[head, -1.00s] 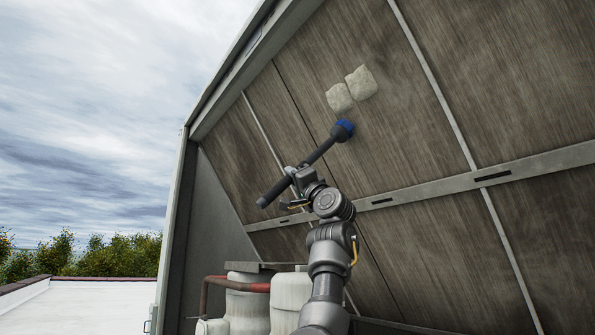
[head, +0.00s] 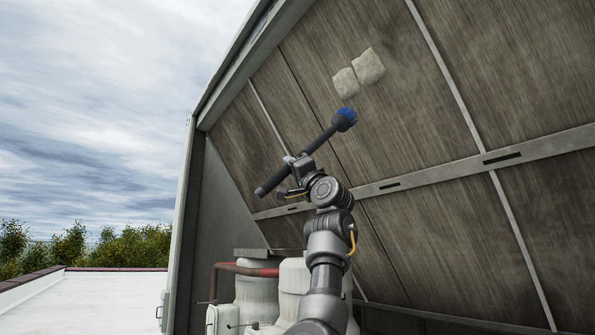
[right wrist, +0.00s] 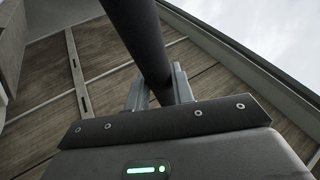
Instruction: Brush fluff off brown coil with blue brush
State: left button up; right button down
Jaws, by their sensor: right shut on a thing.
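The brown coil (head: 440,95) is a slanted, finely ribbed panel crossed by grey metal strips. Two pale tufts of fluff, a smaller one (head: 346,82) and a larger one (head: 369,66), sit side by side on its upper part. My right gripper (head: 298,165) is shut on the dark handle of the blue brush (head: 346,115). The brush's blue bristles point up, just below the smaller tuft; I cannot tell whether they touch the coil. In the right wrist view the handle (right wrist: 146,40) passes between the two fingers (right wrist: 158,92). My left gripper is not in view.
A grey metal frame (head: 183,205) edges the coil on the left. Below stand white tanks (head: 256,300) with a red pipe (head: 247,269). A grey crossbar (head: 430,178) runs across the coil. Open sky and a white roof lie left.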

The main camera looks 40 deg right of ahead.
jog(key=shift+a+f+b, duration=0.3)
jog(key=shift+a+f, duration=0.1)
jog(key=shift+a, duration=0.35)
jog(key=shift+d+r, duration=0.1)
jog(key=shift+r+p, duration=0.25)
jog(key=shift+p, duration=0.05)
jog(key=a+r+p, duration=0.5)
jog(key=r+p, duration=0.1)
jog(key=r, duration=0.2)
jog(key=shift+r+p, duration=0.15)
jog(key=shift+p, duration=0.25)
jog(key=shift+w, duration=0.15)
